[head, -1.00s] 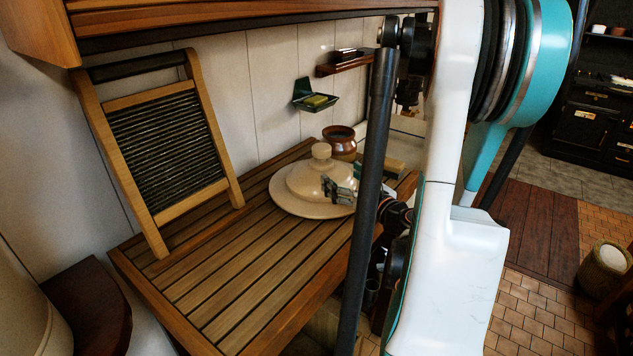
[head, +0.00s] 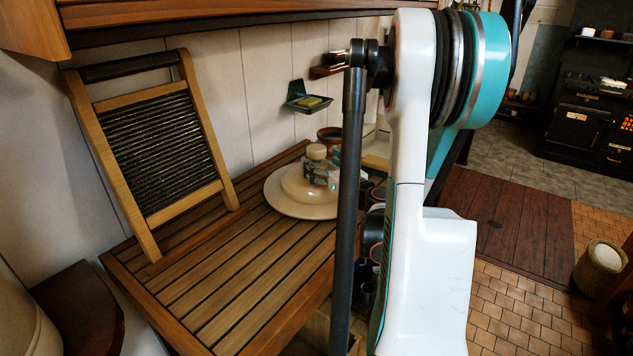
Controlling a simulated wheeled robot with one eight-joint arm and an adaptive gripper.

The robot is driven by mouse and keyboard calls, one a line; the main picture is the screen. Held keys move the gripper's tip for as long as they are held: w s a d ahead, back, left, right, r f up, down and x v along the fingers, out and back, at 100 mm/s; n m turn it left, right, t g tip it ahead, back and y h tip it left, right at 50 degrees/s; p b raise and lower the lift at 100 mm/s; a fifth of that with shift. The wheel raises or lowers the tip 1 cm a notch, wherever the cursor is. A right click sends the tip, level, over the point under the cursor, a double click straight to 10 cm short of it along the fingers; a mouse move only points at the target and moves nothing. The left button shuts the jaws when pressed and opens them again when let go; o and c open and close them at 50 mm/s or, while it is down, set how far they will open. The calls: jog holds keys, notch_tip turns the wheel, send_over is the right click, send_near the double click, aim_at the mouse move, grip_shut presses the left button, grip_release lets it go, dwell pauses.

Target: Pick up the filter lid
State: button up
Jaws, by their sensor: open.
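The filter lid (head: 283,201) is a cream, wide-brimmed dome with a round knob on top. It lies upright on the slatted wooden board (head: 215,288), toward its far right end. My gripper (head: 312,172) is open and sits over the right side of the dome, close to the knob (head: 316,151). Whether the fingers touch the knob or the dome I cannot tell. My arm hides the lid's right edge and most of my wrist.
A washboard (head: 160,150) leans on the wall at the left. A brown pot (head: 329,134) stands behind the lid. A green soap dish (head: 308,103) hangs on the wall, below an overhanging wooden shelf (head: 200,18). The board's front half is clear.

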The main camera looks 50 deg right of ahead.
jog(key=x, duration=0.3)
jog(key=shift+w+f, duration=0.1)
jog(key=shift+w, duration=0.1)
jog(key=shift+s+a, duration=0.1)
jog(key=shift+s, duration=0.05)
grip_shut()
jog(key=shift+b, duration=0.3)
